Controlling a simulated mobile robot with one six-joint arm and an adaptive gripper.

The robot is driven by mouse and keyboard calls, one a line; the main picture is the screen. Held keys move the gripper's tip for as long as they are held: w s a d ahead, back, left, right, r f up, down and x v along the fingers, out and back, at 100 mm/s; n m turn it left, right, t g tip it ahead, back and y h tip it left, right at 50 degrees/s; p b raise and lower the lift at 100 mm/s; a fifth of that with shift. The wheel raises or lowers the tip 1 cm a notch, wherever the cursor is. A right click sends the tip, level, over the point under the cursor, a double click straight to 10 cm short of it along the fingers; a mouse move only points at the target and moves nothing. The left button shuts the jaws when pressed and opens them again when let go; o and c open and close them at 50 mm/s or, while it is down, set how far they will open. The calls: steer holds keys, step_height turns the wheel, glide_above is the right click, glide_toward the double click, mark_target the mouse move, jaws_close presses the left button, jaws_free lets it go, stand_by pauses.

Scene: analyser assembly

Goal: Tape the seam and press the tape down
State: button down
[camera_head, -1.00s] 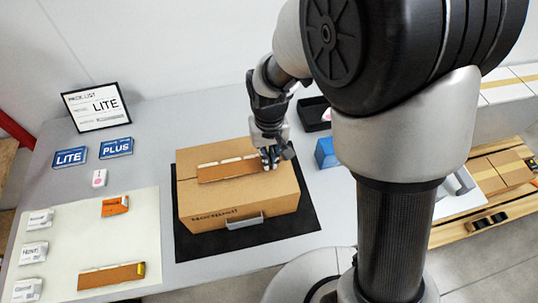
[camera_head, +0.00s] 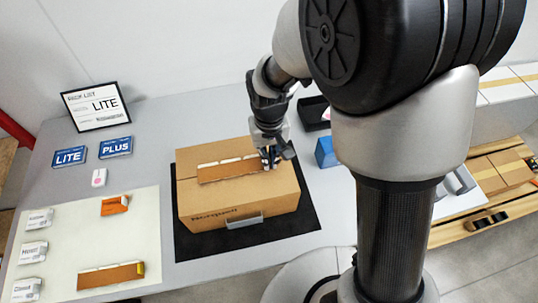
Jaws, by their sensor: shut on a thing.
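A closed cardboard box (camera_head: 240,187) stands on a black mat. A brown tape strip (camera_head: 228,171) with pale patches along its far edge lies across the box top, over the middle. My gripper (camera_head: 269,160) points down at the right end of this strip, at the box top. It is shut on the strip's end; the fingertips are small and partly hidden. A second brown strip (camera_head: 108,277) with a yellow end lies on the pale sheet at front left. An orange piece (camera_head: 115,205) lies behind it.
The black mat (camera_head: 190,246) surrounds the box. White labelled packets (camera_head: 36,250) line the pale sheet's left side. Blue LITE (camera_head: 69,157) and PLUS (camera_head: 115,147) cards and a framed sign (camera_head: 96,106) stand behind. A blue block (camera_head: 326,152) and black tray (camera_head: 313,113) are right of my gripper.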

steer(key=c, duration=1.7)
jaws_free()
steer(key=shift+r, duration=0.1)
steer(key=shift+r+p, duration=2.9)
steer(key=shift+r, duration=0.55)
steer(key=shift+c, duration=0.4)
